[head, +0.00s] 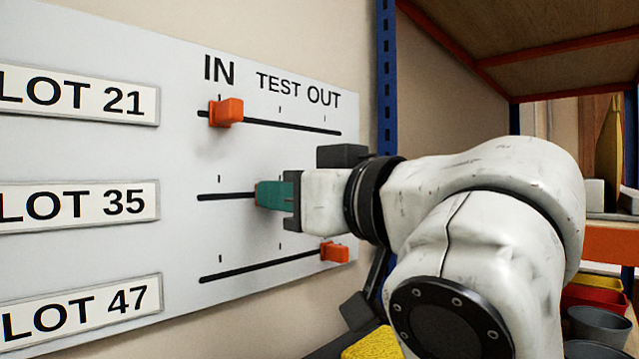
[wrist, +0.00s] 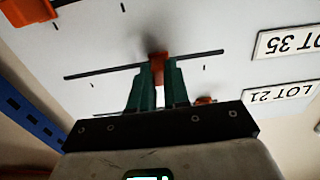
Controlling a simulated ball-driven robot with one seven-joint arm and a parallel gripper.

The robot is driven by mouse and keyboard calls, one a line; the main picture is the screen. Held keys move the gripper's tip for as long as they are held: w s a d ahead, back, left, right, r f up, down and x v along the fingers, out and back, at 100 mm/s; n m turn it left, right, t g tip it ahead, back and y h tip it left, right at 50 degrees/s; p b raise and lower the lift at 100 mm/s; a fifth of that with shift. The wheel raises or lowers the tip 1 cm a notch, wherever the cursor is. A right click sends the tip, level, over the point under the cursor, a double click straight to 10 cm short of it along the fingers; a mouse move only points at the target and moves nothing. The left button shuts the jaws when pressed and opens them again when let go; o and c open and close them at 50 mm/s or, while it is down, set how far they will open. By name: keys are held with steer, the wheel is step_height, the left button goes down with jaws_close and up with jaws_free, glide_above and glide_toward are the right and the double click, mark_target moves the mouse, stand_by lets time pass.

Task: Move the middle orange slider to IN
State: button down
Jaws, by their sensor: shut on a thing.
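A grey panel (head: 180,165) carries three slots with IN, TEST and OUT marks. My gripper (head: 262,194) is at the middle slot (head: 222,197), in the LOT 35 row. Its green fingers are shut on the middle orange slider (wrist: 158,66), which shows between the fingertips in the wrist view. The fingers hide this slider in the head view. The fingertips are right of the IN tick, a little to the IN side of the TEST tick.
The upper orange slider (head: 226,112) is near IN in the LOT 21 row. The lower orange slider (head: 335,252) is near OUT in the LOT 47 row. A blue shelf post (head: 387,80) stands right of the panel. The middle slot's left end is clear.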

steer(key=s+a, duration=0.4)
steer(key=shift+s+a+p, duration=0.1)
steer(key=shift+a+p, duration=0.05)
steer(key=shift+p, duration=0.15)
steer(key=c, duration=1.1)
jaws_free()
steer(key=shift+a, duration=0.1)
steer(key=b+v, duration=0.2)
steer(key=v, duration=0.8)
steer(key=shift+s+d, duration=0.2)
steer(key=shift+d, duration=0.1)
